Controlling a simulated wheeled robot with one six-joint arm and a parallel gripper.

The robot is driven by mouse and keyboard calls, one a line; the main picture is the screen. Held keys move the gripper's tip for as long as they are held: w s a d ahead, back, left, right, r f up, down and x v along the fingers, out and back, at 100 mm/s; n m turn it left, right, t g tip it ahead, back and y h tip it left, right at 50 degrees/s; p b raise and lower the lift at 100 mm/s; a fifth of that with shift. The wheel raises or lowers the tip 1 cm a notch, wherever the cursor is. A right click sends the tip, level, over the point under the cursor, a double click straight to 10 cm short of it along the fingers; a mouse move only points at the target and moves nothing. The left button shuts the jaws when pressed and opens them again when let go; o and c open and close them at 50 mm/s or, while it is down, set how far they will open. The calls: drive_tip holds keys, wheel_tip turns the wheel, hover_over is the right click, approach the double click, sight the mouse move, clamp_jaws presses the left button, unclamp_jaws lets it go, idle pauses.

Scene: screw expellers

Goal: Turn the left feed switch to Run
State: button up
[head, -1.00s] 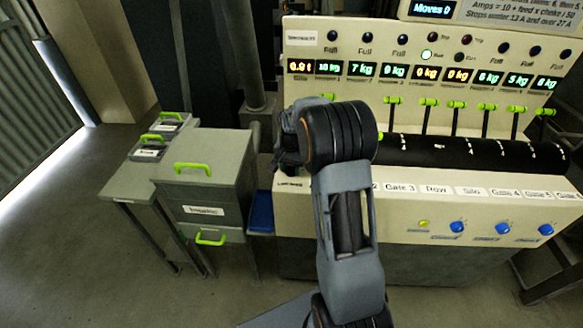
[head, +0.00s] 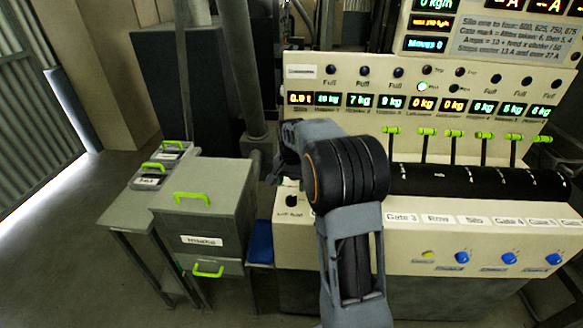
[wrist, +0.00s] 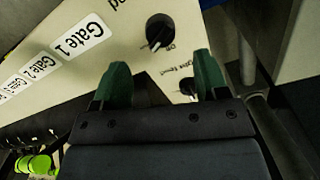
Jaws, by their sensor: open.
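A black rotary knob (wrist: 159,32) sits on the cream panel in the wrist view, with a small "Off" mark beside it. A label ending in "d" is cut off at the top edge. A second dark knob (wrist: 188,86) is partly covered by the right finger, with a small label beside it that I cannot read surely. In the head view one black knob (head: 291,199) shows at the panel's left end, with what looks like a "Left feed" label. My gripper (wrist: 159,62) is open and empty, its green fingertips short of the first knob. In the head view my arm hides the fingertips.
Gate labels, such as Gate 1 (wrist: 82,36), run along the panel. Green-handled levers (head: 425,132) and blue buttons (head: 462,257) are to the right. A grey cabinet (head: 205,215) and a pipe (head: 252,75) stand left of the console.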

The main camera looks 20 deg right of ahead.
sight(291, 196)
wheel_tip(291, 196, up, 7)
idle(0.3)
drive_tip(key=shift+r, duration=0.1)
idle(0.4)
drive_tip(key=s+a+f+n+t, duration=0.1)
drive_tip(key=s+a+n, duration=0.3)
drive_tip(key=s, duration=0.7)
drive_tip(key=s+a+f+n+t, duration=0.2)
drive_tip(key=s+a+n, duration=0.2)
drive_tip(key=s, duration=0.7)
drive_tip(key=shift+a+n, duration=0.4)
drive_tip(key=shift+a, duration=0.6)
drive_tip(key=shift+a+r+t, duration=0.25)
drive_tip(key=shift+r+t, duration=0.15)
drive_tip(key=shift+r, duration=0.15)
drive_tip(key=shift+c, duration=0.4)
